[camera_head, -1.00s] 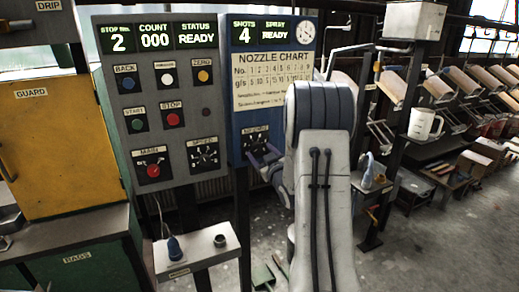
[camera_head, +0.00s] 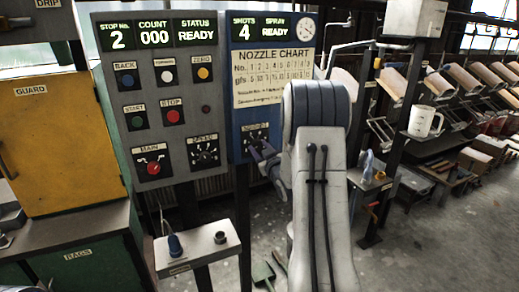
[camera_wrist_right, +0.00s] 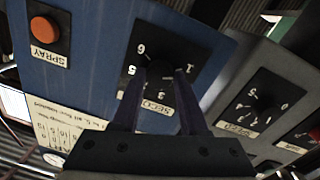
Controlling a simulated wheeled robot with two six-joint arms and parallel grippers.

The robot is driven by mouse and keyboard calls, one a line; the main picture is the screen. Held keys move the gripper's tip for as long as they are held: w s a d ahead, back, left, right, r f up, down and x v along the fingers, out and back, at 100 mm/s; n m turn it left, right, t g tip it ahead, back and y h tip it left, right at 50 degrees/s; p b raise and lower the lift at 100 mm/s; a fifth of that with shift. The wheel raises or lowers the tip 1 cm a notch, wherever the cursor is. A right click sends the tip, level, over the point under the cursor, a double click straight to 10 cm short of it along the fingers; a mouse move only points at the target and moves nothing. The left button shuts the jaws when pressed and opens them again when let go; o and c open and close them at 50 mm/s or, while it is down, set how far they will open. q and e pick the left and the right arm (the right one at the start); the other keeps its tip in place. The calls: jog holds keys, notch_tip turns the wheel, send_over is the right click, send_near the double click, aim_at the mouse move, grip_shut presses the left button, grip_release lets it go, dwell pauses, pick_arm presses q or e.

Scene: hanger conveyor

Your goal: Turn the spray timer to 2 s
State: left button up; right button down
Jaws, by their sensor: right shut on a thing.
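The spray timer is a black dial (camera_wrist_right: 160,70) on a blue panel, with a label reading "SECO…" and the numbers 6, 1 and 3 partly readable upside down in the right wrist view. My right gripper (camera_wrist_right: 160,78) is shut on its knob, one dark finger on each side. The fingers hide part of the scale, so I cannot tell the exact setting. In the head view my right gripper (camera_head: 262,152) is at the lower part of the blue panel (camera_head: 240,125), and my arm covers its right side. My left gripper is not in view.
An orange SPRAY button (camera_wrist_right: 45,29) is on the same blue panel. The neighbouring grey panel (camera_head: 187,95) carries buttons, a red MAIN switch (camera_head: 153,168) and another black dial (camera_head: 205,153). A small shelf (camera_head: 198,246) juts out below.

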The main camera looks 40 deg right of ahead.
jog(key=m, duration=0.4)
jog(key=shift+m, duration=2.3)
jog(key=shift+y, duration=0.3)
jog(key=shift+c, duration=2.2)
grip_release()
jog(key=b+v, duration=0.1)
jog(key=v, duration=0.9)
jog(key=shift+s+a+r, duration=0.15)
jog(key=shift+s+a, duration=0.05)
